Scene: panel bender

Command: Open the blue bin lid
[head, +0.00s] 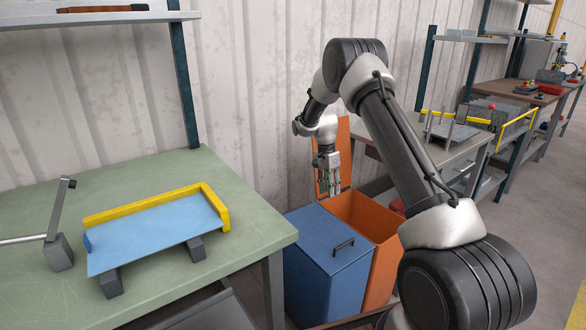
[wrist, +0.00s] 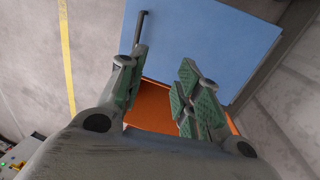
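The blue bin (head: 330,282) stands on the floor between the two tables, with its flat blue lid (head: 318,238) closed. A dark bar handle (head: 344,246) sits on the lid near its right front edge. My gripper (head: 329,190) hangs above the bins, near the back of the blue lid and away from the handle. In the wrist view my gripper (wrist: 160,82) is open, with green-padded fingers apart and nothing between them. The blue lid (wrist: 205,40) lies beyond the fingertips there, and the handle (wrist: 140,27) shows near the left fingertip.
An orange bin (head: 382,265) stands open right beside the blue one, its orange lid (head: 343,150) raised upright behind. The green table (head: 130,250) on the left holds a blue panel (head: 155,236) with yellow edging. A grey table (head: 440,148) stands on the right. A corrugated wall is behind.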

